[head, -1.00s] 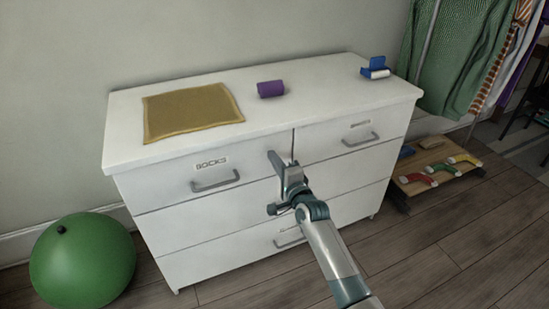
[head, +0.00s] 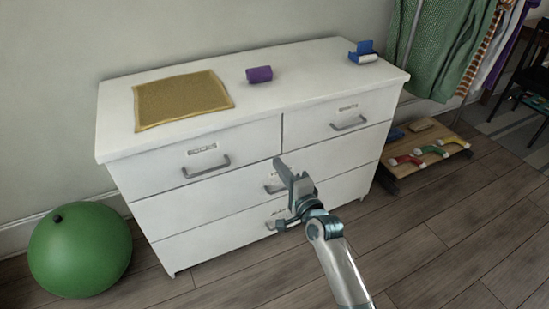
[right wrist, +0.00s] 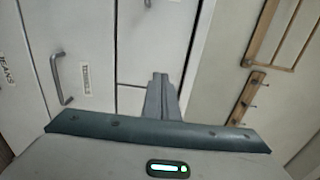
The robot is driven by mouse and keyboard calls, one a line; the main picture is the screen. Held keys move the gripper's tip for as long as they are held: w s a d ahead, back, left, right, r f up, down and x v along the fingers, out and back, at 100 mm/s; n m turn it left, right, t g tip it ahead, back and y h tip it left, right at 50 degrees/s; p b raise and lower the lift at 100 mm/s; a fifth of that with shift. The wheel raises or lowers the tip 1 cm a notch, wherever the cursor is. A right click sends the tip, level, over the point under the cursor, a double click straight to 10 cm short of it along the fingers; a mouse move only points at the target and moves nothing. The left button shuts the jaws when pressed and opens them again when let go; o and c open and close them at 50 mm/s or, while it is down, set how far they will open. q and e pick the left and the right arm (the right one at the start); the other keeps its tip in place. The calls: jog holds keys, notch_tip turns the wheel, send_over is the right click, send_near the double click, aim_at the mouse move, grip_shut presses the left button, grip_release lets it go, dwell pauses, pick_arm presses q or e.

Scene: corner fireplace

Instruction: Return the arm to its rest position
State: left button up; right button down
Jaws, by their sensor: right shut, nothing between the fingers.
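My right gripper (head: 286,171) is shut and empty. In the head view it is in front of the white dresser (head: 150,218), overlapping its middle drawers, with the arm coming up from the bottom right. In the right wrist view the gripper's closed fingers (right wrist: 160,92) point toward the drawer fronts, and nothing is between them. I cannot tell the exact gap to the dresser. All the drawers look shut, including the upper left one with its handle (head: 206,167) and the upper right one with its handle (head: 349,124). My left gripper is not in view.
A yellow cloth (head: 182,99), a purple roll (head: 259,74) and a blue and white item (head: 363,52) lie on the dresser top. A green ball (head: 79,250) is on the floor at left. A low wooden rack (head: 427,148) with socks stands at right. The floor in front is clear.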

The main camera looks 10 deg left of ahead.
jog(key=shift+s+d, duration=0.3)
jog(key=shift+s, duration=0.2)
